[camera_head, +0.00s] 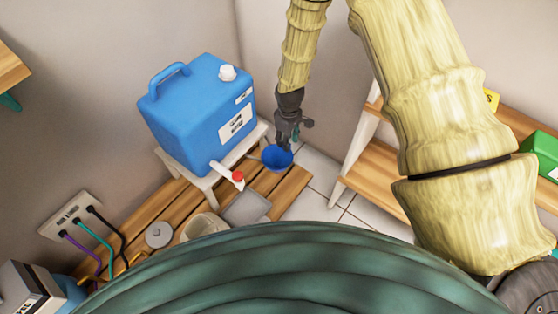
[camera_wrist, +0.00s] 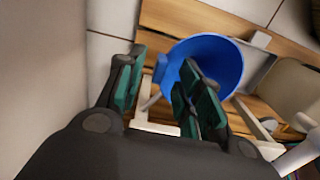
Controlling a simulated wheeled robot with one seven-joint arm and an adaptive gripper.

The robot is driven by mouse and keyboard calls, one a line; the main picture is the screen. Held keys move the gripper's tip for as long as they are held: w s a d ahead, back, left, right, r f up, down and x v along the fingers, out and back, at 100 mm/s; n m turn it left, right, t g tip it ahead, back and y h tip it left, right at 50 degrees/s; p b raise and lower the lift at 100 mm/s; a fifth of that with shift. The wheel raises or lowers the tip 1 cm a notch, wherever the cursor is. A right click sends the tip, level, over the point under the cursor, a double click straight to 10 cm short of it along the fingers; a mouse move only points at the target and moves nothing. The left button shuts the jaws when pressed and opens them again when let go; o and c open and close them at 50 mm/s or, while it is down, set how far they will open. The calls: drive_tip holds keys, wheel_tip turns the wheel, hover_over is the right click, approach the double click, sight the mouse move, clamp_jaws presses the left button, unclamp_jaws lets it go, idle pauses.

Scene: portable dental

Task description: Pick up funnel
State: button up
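The blue funnel (camera_head: 277,159) is beside the right side of the white stand, over the wooden slatted platform. In the wrist view the funnel (camera_wrist: 222,62) shows its wide round mouth toward the camera. My gripper (camera_head: 287,143) points down right at the funnel's rim. In the wrist view my gripper (camera_wrist: 163,65) is open, with green-padded fingers. One finger is left of the funnel and the others overlap its mouth, so the near-left rim lies between them. I cannot tell whether they touch it. The funnel's underside is hidden.
A large blue water container (camera_head: 195,112) with a red-tipped tap (camera_head: 238,177) stands on a white stand (camera_head: 196,176), close left of my gripper. A grey tray (camera_head: 247,208) lies on the slatted platform (camera_head: 289,190). Wooden shelves (camera_head: 376,172) are at right. White floor tiles (camera_head: 316,172) between are clear.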

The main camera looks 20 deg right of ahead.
drive_tip(key=shift+f, duration=0.8)
clamp_jaws()
drive_tip(key=shift+r, duration=0.1)
